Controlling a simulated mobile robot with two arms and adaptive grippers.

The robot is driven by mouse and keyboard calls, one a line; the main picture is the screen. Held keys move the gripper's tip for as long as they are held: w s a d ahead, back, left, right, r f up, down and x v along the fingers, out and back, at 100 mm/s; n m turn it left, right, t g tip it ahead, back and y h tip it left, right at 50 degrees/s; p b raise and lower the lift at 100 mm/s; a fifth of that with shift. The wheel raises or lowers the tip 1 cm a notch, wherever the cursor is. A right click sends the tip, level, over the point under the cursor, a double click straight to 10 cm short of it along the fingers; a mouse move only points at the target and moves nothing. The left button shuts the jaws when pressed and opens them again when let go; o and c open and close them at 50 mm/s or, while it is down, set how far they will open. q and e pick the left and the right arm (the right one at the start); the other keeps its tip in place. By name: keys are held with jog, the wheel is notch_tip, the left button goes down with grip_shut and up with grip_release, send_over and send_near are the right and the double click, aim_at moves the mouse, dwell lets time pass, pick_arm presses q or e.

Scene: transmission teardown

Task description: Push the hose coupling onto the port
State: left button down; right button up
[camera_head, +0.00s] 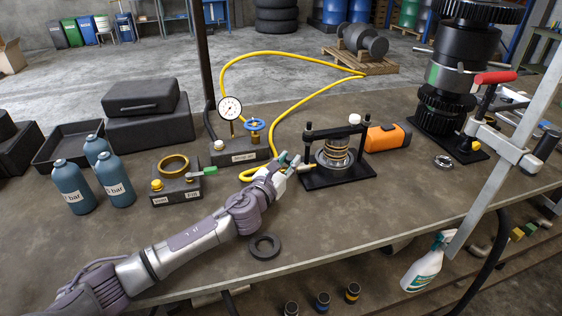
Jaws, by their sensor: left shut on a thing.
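My left gripper (287,166) reaches in from the left and is shut on the end of the yellow hose (291,54), where the hose coupling is. The coupling (304,168) is mostly hidden by the fingers; a small pale end shows at their right. It is close beside the black test stand (344,181), which holds a stack of metal rings (335,153) under a crossbar. The port is not clearly visible, so I cannot tell whether the coupling touches it. My right gripper is not in view.
A gauge unit with a dial (230,107) and blue valve wheel (255,124) stands behind the gripper. An orange case (388,137) is right of the stand. A black ring (264,246) lies in front. Blue bottles (71,187) stand left.

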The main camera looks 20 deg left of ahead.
pick_arm(q)
jog(key=shift+w+d, duration=0.2)
jog(key=shift+d, duration=0.15)
jog(key=c, duration=1.3)
grip_release()
jog(key=shift+r, duration=0.1)
jog(key=o, duration=0.4)
jog(key=shift+w+d, duration=0.1)
jog(key=shift+d, duration=0.05)
jog(key=shift+s, duration=0.3)
jog(key=s, duration=0.3)
jog(key=s+a, duration=0.1)
jog(key=s, duration=0.3)
jog(key=s+a, duration=0.1)
jog(key=s, duration=0.3)
jog(key=shift+s+a, duration=0.15)
jog(key=shift+a, duration=0.05)
